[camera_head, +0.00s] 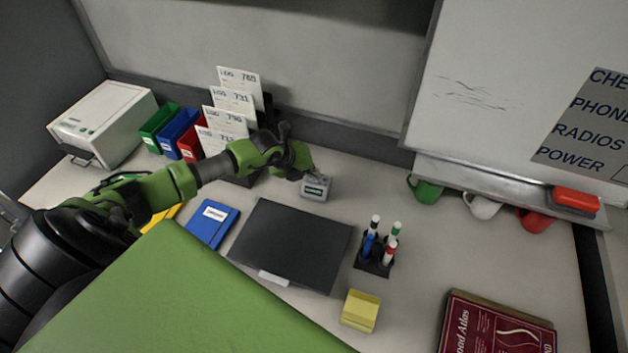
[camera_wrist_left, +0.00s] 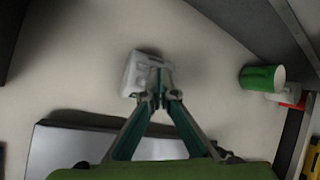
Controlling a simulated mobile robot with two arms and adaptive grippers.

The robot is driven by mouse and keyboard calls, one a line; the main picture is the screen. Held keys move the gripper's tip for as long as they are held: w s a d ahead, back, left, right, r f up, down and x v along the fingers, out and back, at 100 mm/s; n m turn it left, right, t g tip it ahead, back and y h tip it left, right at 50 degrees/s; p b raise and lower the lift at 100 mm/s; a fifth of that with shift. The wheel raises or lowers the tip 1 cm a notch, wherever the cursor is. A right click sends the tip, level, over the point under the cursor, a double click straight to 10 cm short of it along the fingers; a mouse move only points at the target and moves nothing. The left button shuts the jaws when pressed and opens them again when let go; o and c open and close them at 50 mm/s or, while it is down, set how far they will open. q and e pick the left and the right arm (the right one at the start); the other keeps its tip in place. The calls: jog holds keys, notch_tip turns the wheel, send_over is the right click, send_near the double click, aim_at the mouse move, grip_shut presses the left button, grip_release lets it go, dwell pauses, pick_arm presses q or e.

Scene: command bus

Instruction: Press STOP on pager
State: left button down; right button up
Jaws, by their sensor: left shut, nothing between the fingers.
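The pager (camera_head: 316,188) is a small grey box with a dark greenish display. It stands on the desk behind the dark pad's top edge. My left gripper (camera_head: 308,172) reaches in from the left, and its fingertips are at the pager's upper left. In the left wrist view the closed fingertips (camera_wrist_left: 160,95) overlap the right part of the pager (camera_wrist_left: 138,72). The fingers are shut with nothing between them. I cannot tell whether they touch the pager. The STOP button is not distinguishable. My right gripper is not in view.
A dark flat pad (camera_head: 290,245) lies in front of the pager. A marker holder (camera_head: 374,262) stands to its right, with a yellow block (camera_head: 360,311) nearer. A card rack (camera_head: 240,103) stands behind my left arm. Mugs (camera_head: 482,205) hang under the whiteboard ledge. Desk right of the pager is clear.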

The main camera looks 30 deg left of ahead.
aim_at(314, 180)
pick_arm(q)
jog(key=shift+w+a+r+p, duration=0.1)
jog(key=shift+w+r+p, duration=0.1)
jog(key=shift+r+p, duration=0.85)
jog(key=shift+w+r+p, duration=0.2)
jog(key=shift+r+p, duration=0.35)
jog(key=shift+r, duration=0.95)
jog(key=shift+f, duration=0.1)
